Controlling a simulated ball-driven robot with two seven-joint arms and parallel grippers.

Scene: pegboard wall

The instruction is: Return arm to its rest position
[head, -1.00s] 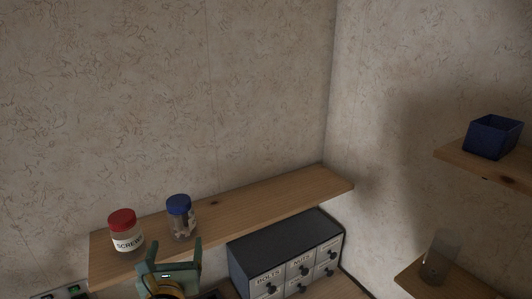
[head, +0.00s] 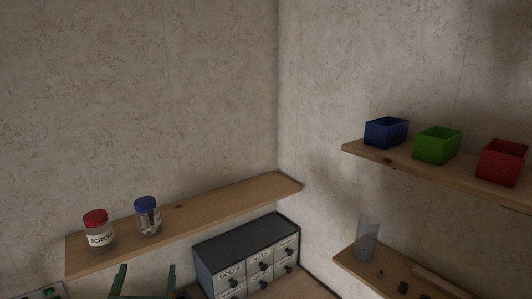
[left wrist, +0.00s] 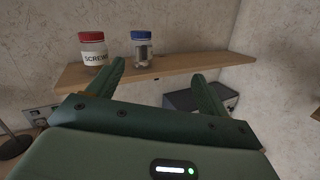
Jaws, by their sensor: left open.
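My left gripper (head: 145,281) is at the bottom of the head view, below the front of the wooden shelf. Its two green fingers stand apart with nothing between them. In the left wrist view the open fingers (left wrist: 160,85) point toward the shelf, with the jars beyond them. My right gripper is not in view.
A red-lidded SCREWS jar (head: 99,232) and a blue-lidded jar (head: 147,217) stand on the shelf (head: 225,205). A labelled drawer cabinet (head: 245,252) sits below. Blue (head: 386,132), green (head: 437,145) and red (head: 502,161) bins stand on the right shelf. A clear cylinder (head: 368,240) stands lower right.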

